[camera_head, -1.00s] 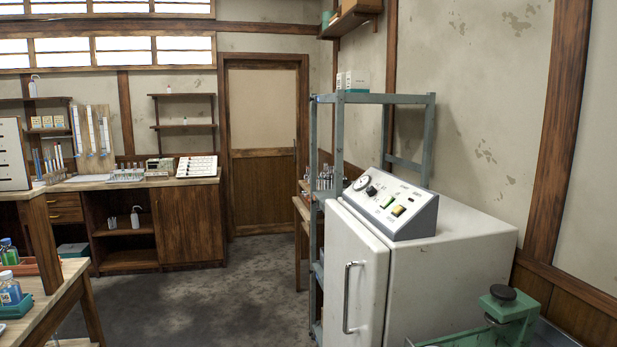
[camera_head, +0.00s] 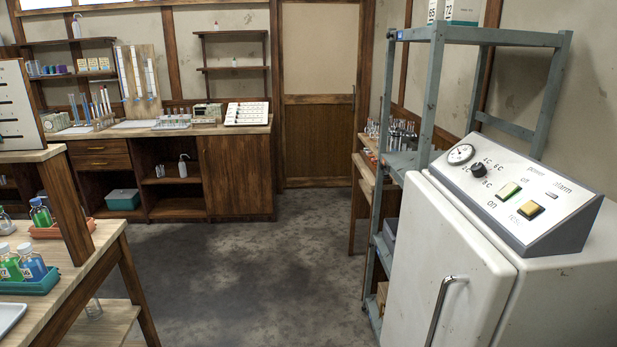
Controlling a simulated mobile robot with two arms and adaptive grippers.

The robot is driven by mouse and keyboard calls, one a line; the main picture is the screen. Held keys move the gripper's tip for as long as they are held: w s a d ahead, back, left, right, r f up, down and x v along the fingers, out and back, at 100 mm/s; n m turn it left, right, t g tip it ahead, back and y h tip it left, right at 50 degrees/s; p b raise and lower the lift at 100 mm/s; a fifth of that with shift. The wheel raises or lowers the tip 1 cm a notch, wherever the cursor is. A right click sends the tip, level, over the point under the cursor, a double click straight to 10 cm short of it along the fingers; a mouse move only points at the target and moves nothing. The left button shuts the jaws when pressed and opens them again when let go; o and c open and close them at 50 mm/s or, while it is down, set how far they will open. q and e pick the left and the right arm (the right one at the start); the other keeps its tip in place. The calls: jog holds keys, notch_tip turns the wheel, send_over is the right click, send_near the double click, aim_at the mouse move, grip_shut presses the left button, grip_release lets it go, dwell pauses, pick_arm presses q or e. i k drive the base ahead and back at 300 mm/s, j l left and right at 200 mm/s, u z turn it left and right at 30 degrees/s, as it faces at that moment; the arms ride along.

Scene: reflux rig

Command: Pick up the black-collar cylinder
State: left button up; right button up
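I cannot pick out a black collar on any cylinder from here. Slim upright glass cylinders (camera_head: 84,107) stand at the left of the back counter (camera_head: 130,132), too small for their collars to be told. Neither of my grippers is in view.
The near left bench (camera_head: 90,270) holds a teal tray (camera_head: 30,283) with bottles. A white cabinet (camera_head: 450,265) with a control panel (camera_head: 515,195) and a grey metal rack (camera_head: 430,100) stand at right. The floor (camera_head: 270,260) between is clear.

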aim_at(396, 136)
jog(key=i, duration=2.25)
jog(key=i+j+z, duration=0.1)
jog(key=i+z, duration=0.25)
jog(key=i, duration=0.2)
jog(key=i+j+z, duration=0.3)
jog(key=i, duration=0.2)
jog(key=i+j+z, duration=0.35)
jog(key=i, duration=0.15)
